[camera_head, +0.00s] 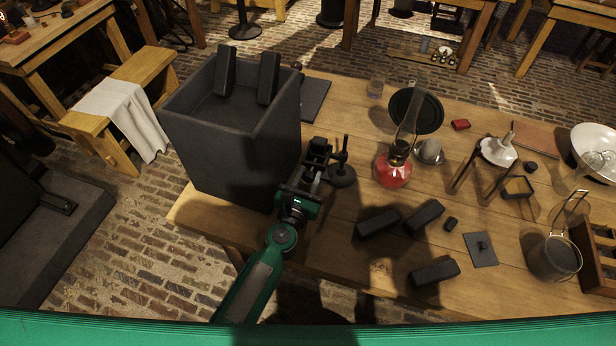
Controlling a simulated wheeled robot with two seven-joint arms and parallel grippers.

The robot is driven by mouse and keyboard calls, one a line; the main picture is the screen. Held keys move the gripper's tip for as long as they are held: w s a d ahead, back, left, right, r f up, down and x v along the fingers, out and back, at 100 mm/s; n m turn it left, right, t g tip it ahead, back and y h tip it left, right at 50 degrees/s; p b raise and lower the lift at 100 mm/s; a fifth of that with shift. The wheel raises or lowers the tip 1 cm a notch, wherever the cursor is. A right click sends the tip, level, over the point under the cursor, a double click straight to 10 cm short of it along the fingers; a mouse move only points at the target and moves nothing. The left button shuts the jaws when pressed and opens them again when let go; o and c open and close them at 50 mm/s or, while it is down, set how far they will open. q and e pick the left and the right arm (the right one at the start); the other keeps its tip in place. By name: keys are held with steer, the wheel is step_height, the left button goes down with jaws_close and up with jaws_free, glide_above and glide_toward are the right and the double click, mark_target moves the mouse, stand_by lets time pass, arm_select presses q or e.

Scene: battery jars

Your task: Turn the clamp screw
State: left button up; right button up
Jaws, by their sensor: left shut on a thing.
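My left gripper (317,148) reaches over the table beside the right wall of a large dark open box (232,150). Its jaws are shut on a dark part that I take to be the clamp screw, but the dark fingers hide most of it. A small black stand (342,174) with a round base and upright rod is just right of the fingers. I cannot tell whether the gripped part belongs to the stand. My right gripper is not in view.
Several dark blocks lie on the table's near part, one of them (435,272) close to the front edge. A red-filled glass lamp (393,172), a tripod (486,165) and a wire-handled jar (553,258) stand to the right.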

arm_select(q)
steer(key=shift+m, duration=1.2)
steer(key=m+p, duration=0.1)
steer(key=m, duration=0.2)
steer(key=shift+m, duration=0.3)
steer(key=m, duration=0.3)
steer(key=shift+m+p, duration=0.3)
steer(key=shift+p, duration=0.05)
steer(key=m, duration=0.2)
steer(key=shift+m+p, duration=0.3)
steer(key=shift+m, duration=0.1)
steer(key=m+p, duration=0.1)
steer(key=m, duration=0.5)
steer(key=shift+p, duration=0.3)
steer(key=m, duration=0.3)
steer(key=shift+f+m+p, duration=0.1)
steer(key=shift+m+p, duration=0.2)
steer(key=shift+p, duration=0.1)
steer(key=shift+m, duration=1.1)
steer(key=shift+f, duration=0.1)
